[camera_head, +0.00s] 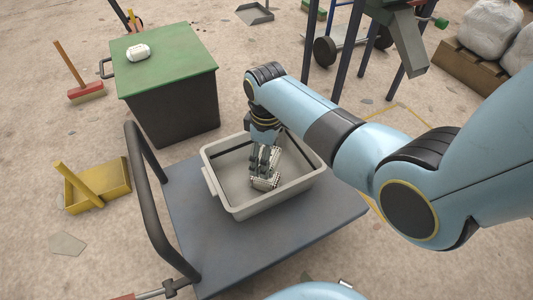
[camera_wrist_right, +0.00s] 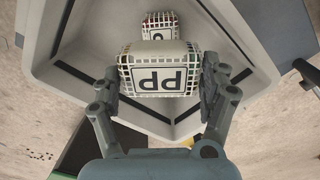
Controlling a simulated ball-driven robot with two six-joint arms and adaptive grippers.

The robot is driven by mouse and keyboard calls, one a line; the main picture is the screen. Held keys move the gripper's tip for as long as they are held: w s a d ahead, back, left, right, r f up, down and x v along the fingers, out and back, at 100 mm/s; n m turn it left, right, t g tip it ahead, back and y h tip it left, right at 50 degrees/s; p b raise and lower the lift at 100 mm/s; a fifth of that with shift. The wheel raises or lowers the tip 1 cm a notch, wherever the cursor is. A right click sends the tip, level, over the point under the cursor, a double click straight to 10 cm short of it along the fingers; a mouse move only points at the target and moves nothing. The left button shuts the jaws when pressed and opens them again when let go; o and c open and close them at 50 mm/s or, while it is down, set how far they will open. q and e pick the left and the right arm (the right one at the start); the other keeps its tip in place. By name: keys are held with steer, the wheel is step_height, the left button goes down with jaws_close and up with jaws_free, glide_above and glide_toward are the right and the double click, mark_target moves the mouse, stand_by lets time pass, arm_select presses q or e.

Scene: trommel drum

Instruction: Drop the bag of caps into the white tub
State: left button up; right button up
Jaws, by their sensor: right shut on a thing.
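A pale netted bag marked "PP" (camera_wrist_right: 159,72) sits between the two fingers of my right gripper (camera_wrist_right: 160,90), which is shut on it. The gripper points down inside the white tub (camera_head: 236,212), within its rim, in the head view. A second netted bag (camera_wrist_right: 160,24) shows beyond the held one in the wrist view, inside the tub. In the head view a pale netted bag (camera_head: 265,183) shows at the fingertips; I cannot tell which of the two it is. The gap between the held bag and the tub floor is unclear. My left gripper is not in view.
The tub stands on a grey cart (camera_head: 205,258) with a dark handle (camera_head: 150,215). A green-topped bin (camera_head: 165,60) with a white item (camera_head: 138,52) on it stands behind left. A yellow dustpan (camera_head: 100,188) lies left. Dark frame legs stand behind right.

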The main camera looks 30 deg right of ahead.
steer(key=o, duration=1.1)
step_height(320, 180, up, 12)
